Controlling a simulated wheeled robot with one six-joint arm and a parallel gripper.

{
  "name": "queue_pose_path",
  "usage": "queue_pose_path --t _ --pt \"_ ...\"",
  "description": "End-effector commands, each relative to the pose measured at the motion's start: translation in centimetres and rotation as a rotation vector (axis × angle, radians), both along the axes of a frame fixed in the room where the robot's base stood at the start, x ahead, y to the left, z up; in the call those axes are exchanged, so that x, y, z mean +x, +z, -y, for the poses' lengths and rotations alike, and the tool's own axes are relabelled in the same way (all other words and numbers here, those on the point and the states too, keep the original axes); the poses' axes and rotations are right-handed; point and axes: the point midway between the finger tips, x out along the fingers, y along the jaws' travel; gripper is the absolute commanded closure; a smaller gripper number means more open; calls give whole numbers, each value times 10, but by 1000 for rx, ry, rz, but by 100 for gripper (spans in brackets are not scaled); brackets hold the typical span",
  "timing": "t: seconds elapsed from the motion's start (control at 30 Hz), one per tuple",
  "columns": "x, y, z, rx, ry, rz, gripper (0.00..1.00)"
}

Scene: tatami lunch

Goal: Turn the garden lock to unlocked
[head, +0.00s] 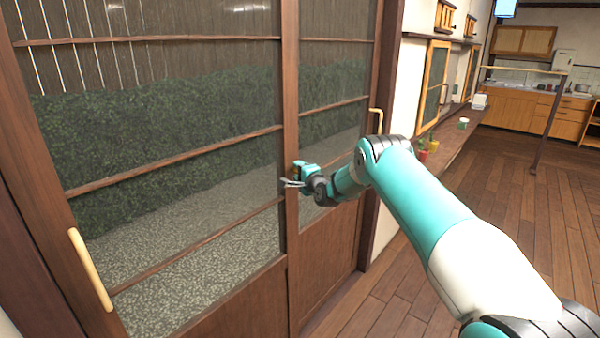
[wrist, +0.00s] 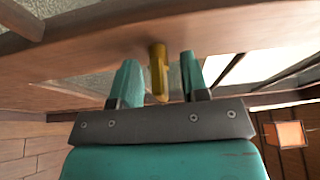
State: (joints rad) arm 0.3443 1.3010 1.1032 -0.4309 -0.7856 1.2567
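The garden lock (wrist: 158,72) shows in the wrist view as a short brass lever sticking out from the brown wooden door frame. My gripper (head: 290,183) is at the middle upright of the sliding glass doors in the head view. In the wrist view its two teal fingers are open, one on each side of the lever. A gap shows between the lever and each finger. In the head view my gripper mostly hides the lock.
The wood-framed glass doors (head: 291,90) fill the left side, with a hedge and gravel behind the panes. Pale handles (head: 90,268) sit on the doors. A ledge (head: 452,140) with small pots runs along the right wall. The wooden floor (head: 500,215) is open at the right.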

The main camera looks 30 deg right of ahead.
Motion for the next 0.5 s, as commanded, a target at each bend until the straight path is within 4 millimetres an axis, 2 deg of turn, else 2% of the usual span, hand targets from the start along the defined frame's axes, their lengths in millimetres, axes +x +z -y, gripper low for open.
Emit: queue_pose_path --t 0.03,0.17,0.2,0.5 --pt "0 0 0 0 0 0 68" --pt "0 0 0 0 0 0 98" --pt "0 0 0 0 0 0 100" --pt "0 -4 0 -24 0 9 100"
